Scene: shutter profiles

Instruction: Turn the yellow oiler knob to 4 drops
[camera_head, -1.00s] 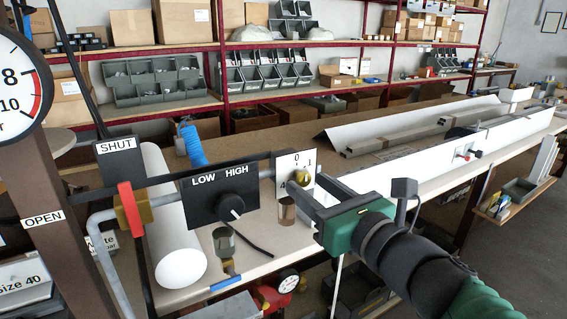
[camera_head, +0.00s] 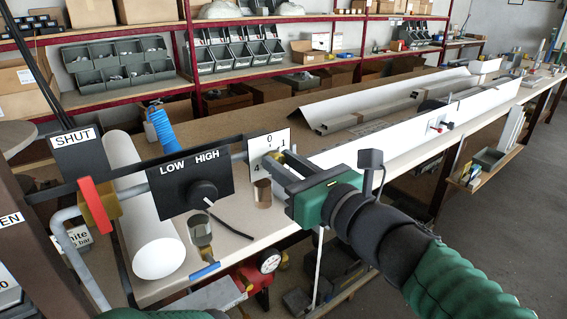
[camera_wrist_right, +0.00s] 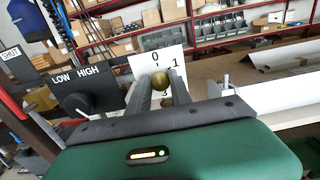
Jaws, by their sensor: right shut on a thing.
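The yellow oiler knob (camera_head: 276,157) is a small brass-yellow knob in front of a white dial card (camera_head: 258,143). The card shows 0, 1 and part of a 4 in the head view; 0, 1 and 3 show in the right wrist view. My right gripper (camera_head: 274,164) is shut on the knob, which also shows between its fingers in the right wrist view (camera_wrist_right: 160,77). The fingers hide part of the card, and I cannot tell which number the knob is set to. Part of my left gripper (camera_head: 165,314) shows at the bottom edge; its fingers are not clear.
A black LOW/HIGH panel (camera_head: 165,200) with a black knob stands left of the card. A red-handled valve (camera_head: 97,203) is farther left. A small cup (camera_head: 262,194) hangs below the oiler. A red unit with a gauge (camera_head: 270,261) sits below. A long bench runs right.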

